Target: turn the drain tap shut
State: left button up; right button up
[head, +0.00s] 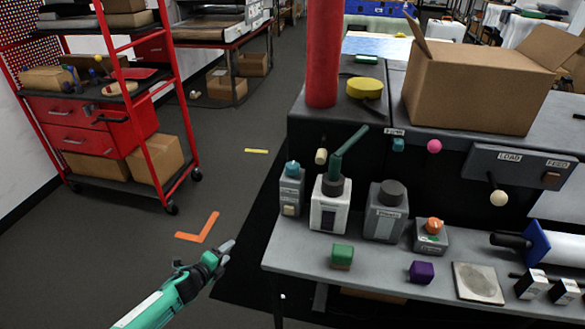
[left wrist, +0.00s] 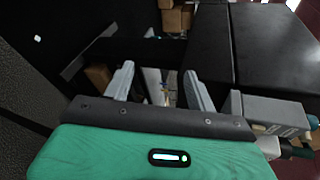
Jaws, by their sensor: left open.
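A green lever (head: 347,148) slants up to the right, above a white and grey unit with a dark cap (head: 330,202) on the bench; it looks like the tap handle, but I cannot read a drain label. My left gripper (head: 228,247) is left of the bench's front-left corner, well apart from the lever. In the left wrist view my left gripper (left wrist: 160,88) is open, with nothing between its fingers. A grey box-like unit (left wrist: 270,108) shows at the right of that view. My right gripper is out of view.
The grey bench (head: 300,250) holds a grey unit with a teal knob (head: 291,190), another dark-capped unit (head: 386,215), an orange-knobbed box (head: 431,238), a green block (head: 342,256) and a purple block (head: 421,272). A red cylinder (head: 322,55) stands behind. Open floor lies left.

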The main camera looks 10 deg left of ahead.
pick_arm(q)
jog(key=w+d+r+m+t+h, duration=0.1)
jog(key=w+d+r+m+h, duration=0.15)
jog(key=r+m, duration=0.45)
jog(key=w+d+r+m+h, duration=0.2)
jog(key=r+m+h, duration=0.1)
jog(key=r, duration=0.8)
jog(key=m+g+h+b, duration=0.15)
jog(key=m+h, duration=0.25)
jog(key=m, duration=0.7)
send_near(293, 165)
jog(key=shift+m+g, duration=0.3)
jog(key=shift+g, duration=0.05)
jog(key=p+x, duration=0.2)
jog(key=x, duration=0.2)
jog(key=p+x, duration=0.2)
jog(key=x, duration=0.3)
jog(key=shift+w+a+r+p, duration=0.15)
jog(key=shift+a+r+p, duration=0.1)
jog(key=shift+p, duration=0.15)
jog(key=shift+w+d+f, duration=0.1)
jog(key=shift+w+d, duration=0.25)
jog(key=shift+d, duration=0.05)
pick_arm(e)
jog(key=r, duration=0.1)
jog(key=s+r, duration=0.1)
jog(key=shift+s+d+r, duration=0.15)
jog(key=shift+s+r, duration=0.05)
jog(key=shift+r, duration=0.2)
